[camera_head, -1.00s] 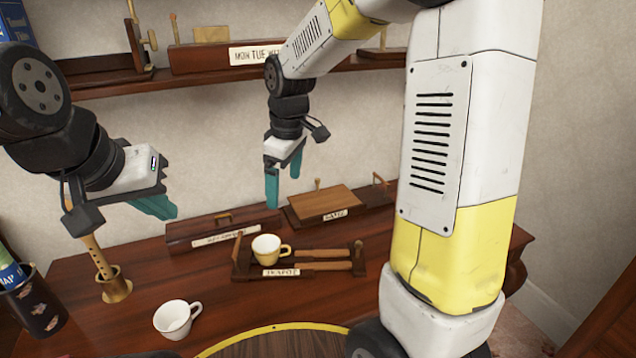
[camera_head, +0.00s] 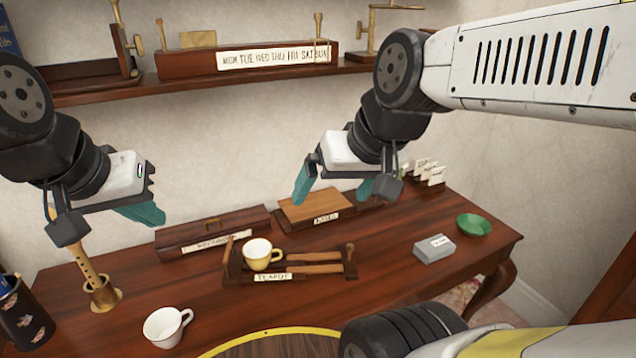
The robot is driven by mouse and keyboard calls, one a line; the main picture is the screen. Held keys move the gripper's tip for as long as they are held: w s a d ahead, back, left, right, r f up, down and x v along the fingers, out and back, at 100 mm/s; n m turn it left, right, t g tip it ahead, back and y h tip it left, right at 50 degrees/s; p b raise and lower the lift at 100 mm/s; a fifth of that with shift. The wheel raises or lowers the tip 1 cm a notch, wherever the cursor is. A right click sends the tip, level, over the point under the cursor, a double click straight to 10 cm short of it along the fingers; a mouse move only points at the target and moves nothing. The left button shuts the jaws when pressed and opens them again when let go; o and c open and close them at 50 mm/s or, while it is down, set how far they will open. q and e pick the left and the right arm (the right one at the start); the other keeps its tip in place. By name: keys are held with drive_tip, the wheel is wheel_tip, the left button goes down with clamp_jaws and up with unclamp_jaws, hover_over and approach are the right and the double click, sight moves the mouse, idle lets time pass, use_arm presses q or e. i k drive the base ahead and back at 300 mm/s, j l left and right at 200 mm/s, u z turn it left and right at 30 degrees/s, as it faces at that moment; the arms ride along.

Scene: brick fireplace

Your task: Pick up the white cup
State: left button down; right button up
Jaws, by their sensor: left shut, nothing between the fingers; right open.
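The white cup (camera_head: 166,327) stands upright on the wooden table at the lower left, its handle to the right. My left gripper (camera_head: 148,216) is shut and empty, above and a little left of the cup and well clear of it. My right gripper (camera_head: 334,192) is open and empty, in the air above the back of the table. It is far up and to the right of the white cup.
A yellow cup (camera_head: 257,252) sits on a wooden rack labelled TEAPOT (camera_head: 340,268). Wooden boxes (camera_head: 213,230) stand behind it. A flute in a brass holder (camera_head: 102,296) and a dark pot (camera_head: 24,315) are left. A grey box (camera_head: 434,247) and green dish (camera_head: 473,224) stand right.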

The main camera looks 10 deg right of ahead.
sight(164, 328)
drive_tip(key=k+j+u, duration=0.1)
drive_tip(key=j, duration=0.3)
drive_tip(key=k+j, duration=0.2)
drive_tip(key=j, duration=0.15)
drive_tip(key=k+j+u, duration=0.15)
drive_tip(key=j, duration=0.25)
drive_tip(key=k+j, duration=0.15)
drive_tip(key=j, duration=0.25)
drive_tip(key=u, duration=0.05)
